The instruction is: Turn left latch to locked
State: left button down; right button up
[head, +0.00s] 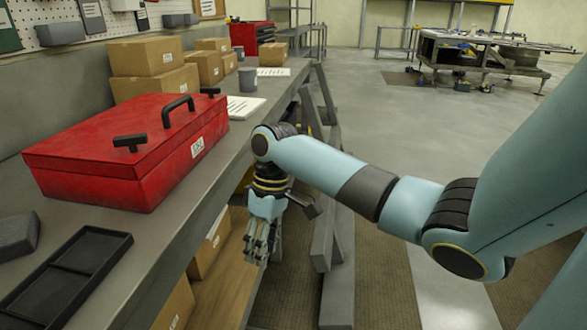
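A red toolbox (105,150) lies on the grey workbench (215,165), its lid shut. The left latch (130,142) is a dark T-shaped knob at the near end of the toolbox. The right latch (210,91) is a similar dark knob at the far end, and a dark carry handle (178,108) stands between them. I cannot tell from here whether either latch is locked. My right gripper (258,256) points down beside the bench's front edge, well right of the toolbox and touching neither latch. Its finger opening is unclear. My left gripper is out of view.
A black tray (65,280) and a dark grey block (18,235) lie in front of the toolbox. Cardboard boxes (150,70), a grey cup (248,80) and papers (243,107) stand or lie beyond it. Open floor (400,125) is right of the bench.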

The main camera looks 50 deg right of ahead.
jog(key=shift+m, duration=0.3)
jog(key=shift+s+d+f, duration=0.3)
jog(key=shift+s+f, duration=0.2)
jog(key=shift+f, duration=0.2)
jog(key=shift+s+d+f, duration=0.25)
jog(key=shift+s+f, duration=0.3)
jog(key=shift+f, duration=0.15)
jog(key=shift+s+d+f, duration=0.3)
jog(key=shift+s+f, duration=0.2)
jog(key=shift+f, duration=0.2)
